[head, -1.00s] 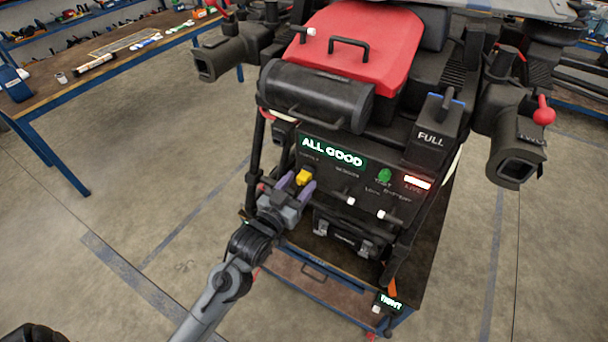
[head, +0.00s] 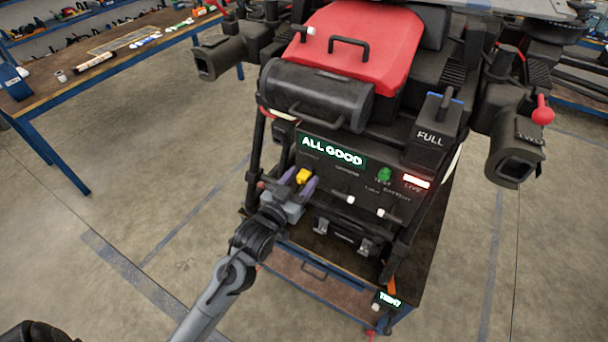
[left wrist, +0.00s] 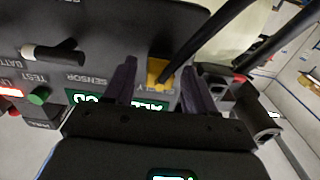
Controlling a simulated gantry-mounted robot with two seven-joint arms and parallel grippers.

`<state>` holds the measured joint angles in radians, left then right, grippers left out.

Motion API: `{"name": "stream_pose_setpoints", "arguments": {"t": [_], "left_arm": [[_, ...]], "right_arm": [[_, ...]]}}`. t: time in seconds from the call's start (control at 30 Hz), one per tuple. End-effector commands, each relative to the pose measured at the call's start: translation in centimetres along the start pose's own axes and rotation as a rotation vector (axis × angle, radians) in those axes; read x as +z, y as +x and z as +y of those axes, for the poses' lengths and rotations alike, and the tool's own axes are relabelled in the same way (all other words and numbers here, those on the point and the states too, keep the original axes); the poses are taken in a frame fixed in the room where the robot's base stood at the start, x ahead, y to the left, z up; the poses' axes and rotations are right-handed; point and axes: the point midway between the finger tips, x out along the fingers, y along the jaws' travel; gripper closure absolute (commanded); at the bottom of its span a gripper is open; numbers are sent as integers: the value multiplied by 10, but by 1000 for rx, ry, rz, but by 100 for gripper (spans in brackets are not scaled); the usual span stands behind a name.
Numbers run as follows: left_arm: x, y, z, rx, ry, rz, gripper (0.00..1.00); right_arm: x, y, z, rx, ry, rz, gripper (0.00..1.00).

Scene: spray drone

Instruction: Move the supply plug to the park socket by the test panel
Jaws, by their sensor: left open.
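The yellow supply plug (head: 303,175) sits at the left end of the black test panel (head: 335,182), below the lit "ALL GOOD" display. It also shows in the left wrist view (left wrist: 158,72), with a partly hidden label beside it. My left gripper (head: 298,181) is open at the panel, its purple fingers on either side of the plug. In the left wrist view, a finger of the gripper (left wrist: 160,78) stands on each side of the plug, with visible gaps. I cannot clearly make out the park socket. My right gripper is not in view.
White-tipped levers (head: 350,200), a green TEST button (head: 384,174) and a red LIVE light (head: 417,182) are on the panel. A black strut (left wrist: 215,38) rises close beside the plug. A workbench (head: 110,55) stands back left, with bare floor between.

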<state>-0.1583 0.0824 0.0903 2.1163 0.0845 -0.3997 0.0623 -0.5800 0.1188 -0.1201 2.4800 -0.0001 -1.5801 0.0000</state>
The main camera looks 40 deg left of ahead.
Motion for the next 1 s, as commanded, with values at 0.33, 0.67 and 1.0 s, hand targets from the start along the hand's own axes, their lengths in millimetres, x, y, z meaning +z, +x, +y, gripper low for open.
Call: {"name": "stream_pose_setpoints", "arguments": {"t": [0.33,0.67,1.0], "left_arm": [[0,0,0,0,0,-1,45],[0,0,0,0,0,-1,45],[-1,0,0,0,0,-1,45]], "right_arm": [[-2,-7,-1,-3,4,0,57],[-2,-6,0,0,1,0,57],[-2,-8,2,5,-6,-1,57]]}}
